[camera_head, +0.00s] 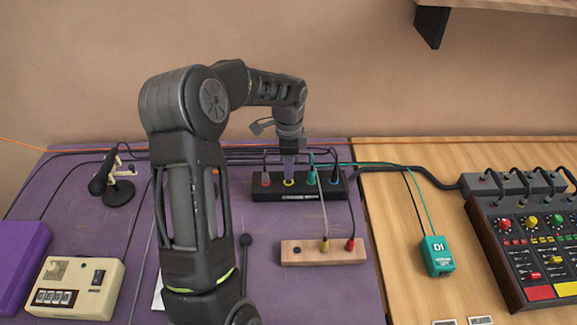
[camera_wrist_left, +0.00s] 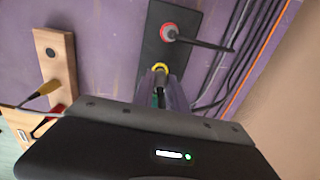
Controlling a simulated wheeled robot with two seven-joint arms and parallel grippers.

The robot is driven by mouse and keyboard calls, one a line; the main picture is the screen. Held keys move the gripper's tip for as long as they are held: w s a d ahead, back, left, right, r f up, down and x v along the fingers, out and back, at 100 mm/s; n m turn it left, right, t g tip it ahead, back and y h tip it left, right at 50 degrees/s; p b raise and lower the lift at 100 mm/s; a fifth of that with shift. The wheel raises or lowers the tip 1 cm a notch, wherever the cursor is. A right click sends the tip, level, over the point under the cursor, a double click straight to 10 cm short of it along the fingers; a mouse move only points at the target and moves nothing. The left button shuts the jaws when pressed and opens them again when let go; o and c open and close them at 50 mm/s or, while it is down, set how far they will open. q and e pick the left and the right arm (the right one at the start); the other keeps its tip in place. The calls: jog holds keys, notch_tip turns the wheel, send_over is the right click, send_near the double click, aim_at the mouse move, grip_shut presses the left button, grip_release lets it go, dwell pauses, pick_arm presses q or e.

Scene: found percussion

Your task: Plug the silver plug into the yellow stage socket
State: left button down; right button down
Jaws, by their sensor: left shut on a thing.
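The black stage box (camera_head: 322,191) lies on the purple cloth, with a row of coloured sockets. The yellow socket (camera_head: 289,183) is directly below my left gripper (camera_head: 289,176), which points down at it. In the left wrist view, the yellow socket ring (camera_wrist_left: 160,68) shows just beyond the fingertips of my left gripper (camera_wrist_left: 161,82), on the black box (camera_wrist_left: 159,48). The left gripper is shut on a plug, mostly hidden between the fingers; its silver colour and whether its tip is inside the socket cannot be told. My right gripper is out of view.
Plugs with cables stand in the red (camera_head: 265,180), green (camera_head: 311,178) and blue (camera_head: 334,178) sockets close by. A teal DI box (camera_head: 437,256) and a mixer (camera_head: 530,245) are right; a microphone (camera_head: 102,177) stands left.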

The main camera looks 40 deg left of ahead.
pick_arm(q)
jog(key=shift+f+b, duration=0.8)
jog(key=shift+f, duration=0.4)
jog(key=c, duration=1.3)
grip_release()
jog(key=shift+o, duration=0.2)
notch_tip(320, 180, up, 8)
jog(key=shift+f+b, duration=0.1)
jog(key=shift+b, duration=0.4)
